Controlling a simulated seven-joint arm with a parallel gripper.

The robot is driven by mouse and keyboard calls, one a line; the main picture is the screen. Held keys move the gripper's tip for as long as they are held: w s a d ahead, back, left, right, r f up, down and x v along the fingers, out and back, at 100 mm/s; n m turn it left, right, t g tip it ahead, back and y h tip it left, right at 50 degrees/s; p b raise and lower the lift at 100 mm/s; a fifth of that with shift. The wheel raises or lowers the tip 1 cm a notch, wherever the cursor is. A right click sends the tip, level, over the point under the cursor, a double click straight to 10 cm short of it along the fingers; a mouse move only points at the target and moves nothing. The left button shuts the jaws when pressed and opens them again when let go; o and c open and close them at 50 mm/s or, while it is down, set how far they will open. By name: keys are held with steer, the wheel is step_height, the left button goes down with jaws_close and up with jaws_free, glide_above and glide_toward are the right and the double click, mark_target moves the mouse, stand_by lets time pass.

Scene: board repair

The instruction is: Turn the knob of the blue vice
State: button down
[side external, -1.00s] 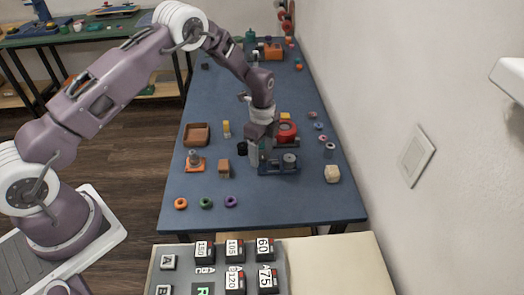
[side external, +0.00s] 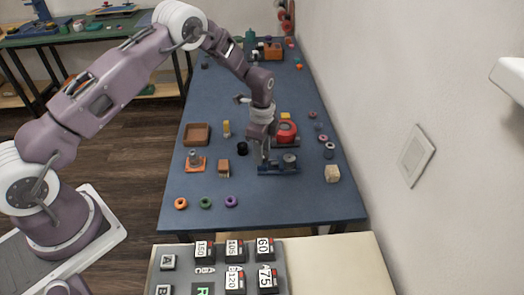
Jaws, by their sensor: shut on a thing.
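The blue vice (side external: 278,170) stands on the blue table right of its middle, towards the near end. A grey round part (side external: 290,159) shows on its right side. My gripper (side external: 262,160) points straight down at the left end of the vice and is shut on its knob. The fingers and my wrist hide most of the knob, so its angle cannot be told.
A red round device (side external: 286,131) stands close behind the vice. A small brown block (side external: 224,165), a black ring (side external: 242,149) and an orange-based part (side external: 195,161) are to the left. A beige block (side external: 332,173) is to the right. The near table front has free room beyond several rings.

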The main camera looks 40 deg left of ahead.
steer(key=n, duration=0.4)
steer(key=shift+n, duration=0.3)
steer(key=n, duration=0.3)
steer(key=shift+n, duration=0.3)
steer(key=n, duration=1.3)
steer(key=shift+n, duration=0.3)
steer(key=n, duration=0.4)
steer(key=shift+r+n, duration=0.1)
steer(key=shift+n, duration=0.3)
steer(key=c, duration=0.9)
jaws_free()
